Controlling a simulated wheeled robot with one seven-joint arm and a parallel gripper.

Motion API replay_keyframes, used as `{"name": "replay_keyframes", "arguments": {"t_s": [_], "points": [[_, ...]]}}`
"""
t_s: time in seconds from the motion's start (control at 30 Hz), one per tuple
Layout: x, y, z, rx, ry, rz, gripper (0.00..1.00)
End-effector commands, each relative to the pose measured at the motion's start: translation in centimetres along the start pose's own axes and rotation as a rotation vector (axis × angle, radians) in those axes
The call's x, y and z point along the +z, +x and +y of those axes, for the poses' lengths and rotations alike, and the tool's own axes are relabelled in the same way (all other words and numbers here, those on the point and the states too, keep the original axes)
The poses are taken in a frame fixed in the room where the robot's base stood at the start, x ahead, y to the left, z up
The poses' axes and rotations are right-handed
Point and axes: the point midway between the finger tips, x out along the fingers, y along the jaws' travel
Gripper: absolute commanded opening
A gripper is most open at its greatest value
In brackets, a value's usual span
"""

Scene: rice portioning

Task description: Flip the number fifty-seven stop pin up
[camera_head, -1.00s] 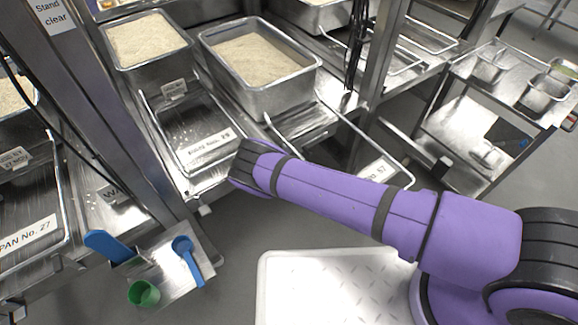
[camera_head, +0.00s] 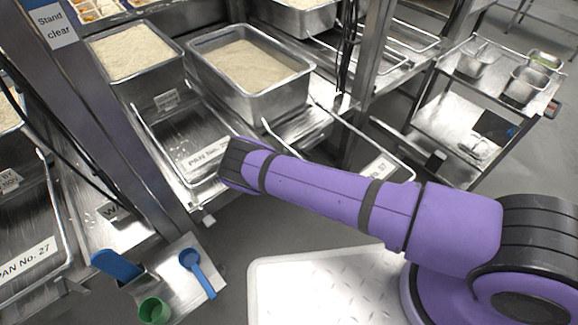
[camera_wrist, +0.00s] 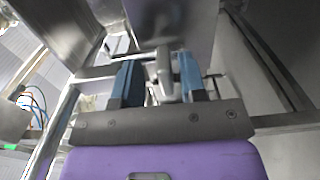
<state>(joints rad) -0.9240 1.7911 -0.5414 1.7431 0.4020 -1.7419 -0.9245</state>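In the wrist view my gripper (camera_wrist: 159,66) has two blue-padded fingers standing apart. A small grey metal piece (camera_wrist: 164,74), perhaps the stop pin, lies between them, with gaps on either side. I cannot tell whether a finger touches it or which way the pin points. In the head view, my purple arm reaches left across the front of the racks and my gripper is hidden beyond its end. A white label ending in 57 (camera_head: 379,168) shows on the tray front behind my arm. No stop pin can be made out in the head view.
A metal pan of rice (camera_head: 250,98) and another rice pan (camera_head: 135,80) stand on the rack behind my arm. An upright post (camera_head: 75,95) stands left. A small shelf with a blue scoop (camera_head: 197,272) and green cup (camera_head: 153,311) is below. A cart (camera_head: 470,130) is at right.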

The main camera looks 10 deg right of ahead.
Motion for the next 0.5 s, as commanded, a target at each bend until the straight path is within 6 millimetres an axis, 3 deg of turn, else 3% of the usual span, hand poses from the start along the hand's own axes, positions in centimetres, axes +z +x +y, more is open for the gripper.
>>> {"name": "replay_keyframes", "arguments": {"t_s": [0.27, 0.5], "points": [[0.0, -0.8, -0.1, -0.003, 0.0, -0.001, 0.38], [0.0, -4.8, -0.1, -0.004, 0.001, -0.002, 0.38]]}}
